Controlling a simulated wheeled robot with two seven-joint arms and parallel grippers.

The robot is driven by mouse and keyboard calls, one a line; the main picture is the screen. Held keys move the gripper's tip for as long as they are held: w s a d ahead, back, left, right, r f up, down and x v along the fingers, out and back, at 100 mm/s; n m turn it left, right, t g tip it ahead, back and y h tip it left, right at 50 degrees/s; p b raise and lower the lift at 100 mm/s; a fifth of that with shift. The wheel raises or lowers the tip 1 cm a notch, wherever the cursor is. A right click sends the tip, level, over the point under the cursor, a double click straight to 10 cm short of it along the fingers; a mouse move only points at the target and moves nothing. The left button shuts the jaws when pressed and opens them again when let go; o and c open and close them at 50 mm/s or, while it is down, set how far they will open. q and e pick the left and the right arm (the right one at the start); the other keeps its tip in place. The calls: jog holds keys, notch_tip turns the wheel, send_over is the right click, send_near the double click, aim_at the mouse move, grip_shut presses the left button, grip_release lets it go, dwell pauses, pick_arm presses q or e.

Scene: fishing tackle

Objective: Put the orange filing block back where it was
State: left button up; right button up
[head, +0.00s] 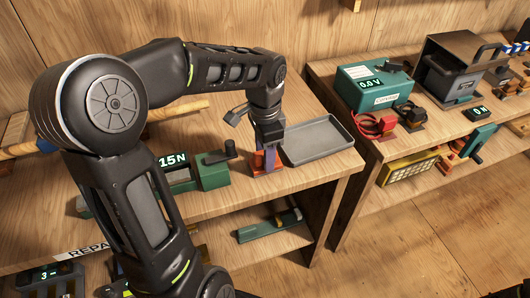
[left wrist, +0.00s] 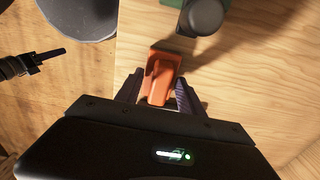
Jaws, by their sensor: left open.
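The orange filing block (head: 265,168) is on the wooden bench top, beside the green device with a dark crank. In the left wrist view the block (left wrist: 158,80) lies between the two fingers of my left gripper (left wrist: 158,88). The fingers are apart, one on each side of it, and I cannot tell whether either one touches it. In the head view my left gripper (head: 267,155) points down over the block and partly hides it. My right gripper is not in view.
An empty grey tray (head: 318,141) lies just right of the block. The green device (head: 209,172) with a "15 N" readout is close on its left. A lower shelf (head: 262,257) holds a green tool. A second bench at right carries a teal meter (head: 374,88).

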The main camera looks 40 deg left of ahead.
pick_arm(q)
notch_tip(320, 180, up, 12)
dwell(0.4)
dwell(0.6)
